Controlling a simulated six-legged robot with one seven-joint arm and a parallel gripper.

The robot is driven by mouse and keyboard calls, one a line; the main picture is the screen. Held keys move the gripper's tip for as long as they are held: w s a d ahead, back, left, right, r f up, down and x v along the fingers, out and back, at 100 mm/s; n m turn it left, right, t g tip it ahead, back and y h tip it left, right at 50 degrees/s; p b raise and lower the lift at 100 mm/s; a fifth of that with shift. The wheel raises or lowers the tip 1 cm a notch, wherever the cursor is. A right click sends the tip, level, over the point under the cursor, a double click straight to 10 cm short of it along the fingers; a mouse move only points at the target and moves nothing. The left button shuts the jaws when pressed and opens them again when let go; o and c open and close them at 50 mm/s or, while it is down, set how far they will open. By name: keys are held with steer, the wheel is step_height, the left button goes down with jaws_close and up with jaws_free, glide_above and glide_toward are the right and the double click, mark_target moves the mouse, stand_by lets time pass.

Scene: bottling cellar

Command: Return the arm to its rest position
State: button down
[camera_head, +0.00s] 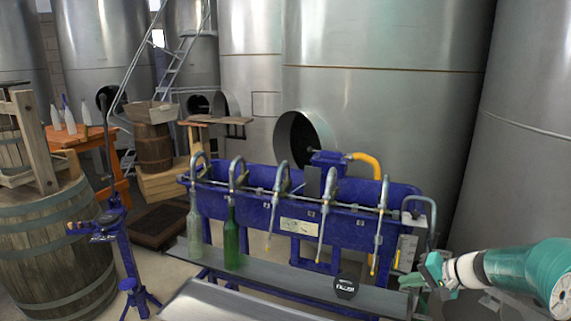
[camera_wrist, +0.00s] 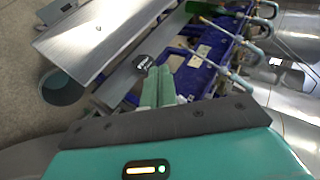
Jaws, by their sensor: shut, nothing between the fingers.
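My gripper (camera_head: 408,281) is at the right of the head view, at the end of my teal and white arm, which reaches in from the right edge. Its green fingers are closed together with nothing between them. In the wrist view the shut fingers (camera_wrist: 159,84) point up the picture toward the blue bottle filler. In the head view the gripper shows by the right end of the filler (camera_head: 357,229), near its grey front shelf (camera_head: 282,279). I cannot tell whether it touches anything.
A black lettered disc (camera_head: 345,286) is on the shelf, left of my gripper. A clear bottle (camera_head: 194,230) and a green bottle (camera_head: 232,243) stand under the left spouts. A blue stand (camera_head: 124,250) and a barrel (camera_head: 55,250) are at left. Steel tanks (camera_head: 385,110) stand behind.

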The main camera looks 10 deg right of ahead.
steer(key=s+a+r+n+g+h, duration=0.1)
steer(key=s+a+r+n, duration=0.15)
steer(key=a, duration=0.45)
steer(key=s+a+r+n+g+h, duration=0.1)
steer(key=s+a+r+g+h, duration=0.1)
steer(key=s+a, duration=0.3)
steer(key=s+a+r+n+g+h, duration=0.1)
steer(key=s+a+r, duration=0.1)
steer(key=a, duration=0.6)
steer(key=s+a+r+n+h, duration=0.1)
steer(key=s+a+n, duration=0.1)
steer(key=s, duration=0.4)
steer(key=s+a+r+n+t+h, duration=0.1)
steer(key=s+a+r, duration=0.1)
steer(key=s+a, duration=0.2)
steer(key=s, duration=0.3)
steer(key=shift+s+a+n+t+h, duration=0.15)
steer(key=shift+s+n+t+h, duration=0.05)
steer(key=shift+n+t+h, duration=0.15)
